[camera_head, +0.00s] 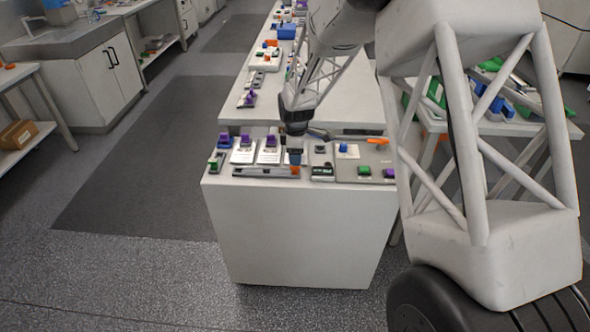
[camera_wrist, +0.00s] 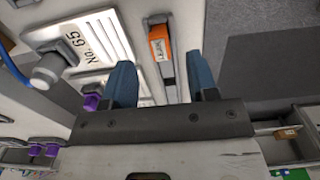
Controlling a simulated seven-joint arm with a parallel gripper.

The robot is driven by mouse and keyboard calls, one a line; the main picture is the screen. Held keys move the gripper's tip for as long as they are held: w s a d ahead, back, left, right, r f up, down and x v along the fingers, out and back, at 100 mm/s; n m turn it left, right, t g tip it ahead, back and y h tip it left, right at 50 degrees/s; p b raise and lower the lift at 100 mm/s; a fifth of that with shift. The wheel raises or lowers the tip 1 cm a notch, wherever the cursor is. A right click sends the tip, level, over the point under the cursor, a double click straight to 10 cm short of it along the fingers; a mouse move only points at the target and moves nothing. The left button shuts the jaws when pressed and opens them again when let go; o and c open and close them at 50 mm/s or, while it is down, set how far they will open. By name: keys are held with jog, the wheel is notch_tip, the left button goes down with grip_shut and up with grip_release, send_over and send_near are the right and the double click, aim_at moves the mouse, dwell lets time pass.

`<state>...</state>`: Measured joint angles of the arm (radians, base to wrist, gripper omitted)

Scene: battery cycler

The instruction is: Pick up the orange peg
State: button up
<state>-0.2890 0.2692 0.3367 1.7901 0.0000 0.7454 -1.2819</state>
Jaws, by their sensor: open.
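The orange peg (camera_wrist: 160,44) shows in the wrist view as an orange block with a pale label, at the upper end of a narrow grey strip. It lies ahead of and between my two blue fingers, nearer the right one. My gripper (camera_wrist: 163,78) is open, with nothing between the fingertips. In the head view my gripper (camera_head: 294,155) hangs over the front part of the white bench, with an orange piece (camera_head: 295,170) just below its fingertips at the long grey rail (camera_head: 258,172). I cannot tell the exact gap between fingers and peg.
A white plate marked No. 65 (camera_wrist: 100,38) lies left of the peg in the wrist view. In the head view purple-topped units (camera_head: 272,140) stand behind the rail. A grey panel (camera_head: 350,168) with green and purple blocks lies to the right, with another orange part (camera_head: 378,141).

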jog(key=shift+f, duration=0.1)
jog(key=shift+a+f, duration=0.1)
jog(key=shift+f, duration=2.4)
grip_shut()
jog(key=shift+r, duration=0.2)
jog(key=shift+r, duration=0.45)
jog(key=shift+s+r, duration=0.15)
jog(key=shift+r, duration=0.45)
jog(key=shift+s+r, duration=0.15)
jog(key=shift+r, duration=0.4)
jog(key=s+d, duration=0.2)
jog(key=s, duration=0.5)
jog(key=s+d+r, duration=0.1)
jog(key=s+d, duration=0.1)
jog(key=s, duration=0.5)
jog(key=shift+s+d+r, duration=0.2)
jog(key=shift+s+d, duration=0.05)
jog(key=shift+s, duration=0.1)
